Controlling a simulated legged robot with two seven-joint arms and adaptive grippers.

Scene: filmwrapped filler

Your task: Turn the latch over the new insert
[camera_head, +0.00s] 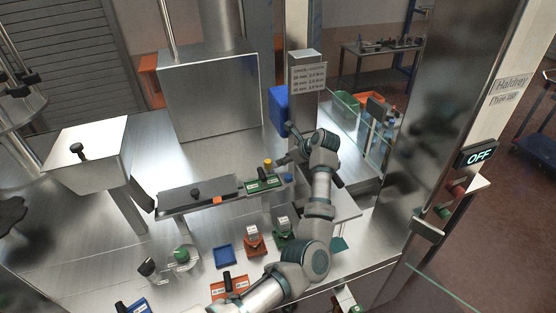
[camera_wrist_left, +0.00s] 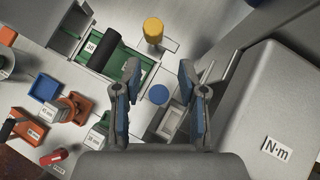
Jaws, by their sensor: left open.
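A green insert (camera_head: 265,184) with a black grip sits at the right end of the metal rail. My left gripper (camera_head: 281,160) is at the rail's right end, near the knob. In the wrist view its fingers (camera_wrist_left: 159,68) are apart, with nothing between them. My right gripper is out of view.
A blue round piece (camera_wrist_left: 159,94) lies below the left fingers. A grey box marked N·m (camera_wrist_left: 268,110) is close on the right. Orange (camera_head: 254,240) and green (camera_head: 283,228) labelled blocks and a blue tray (camera_head: 225,256) stand in front of the rail. A signed post (camera_head: 306,90) rises behind.

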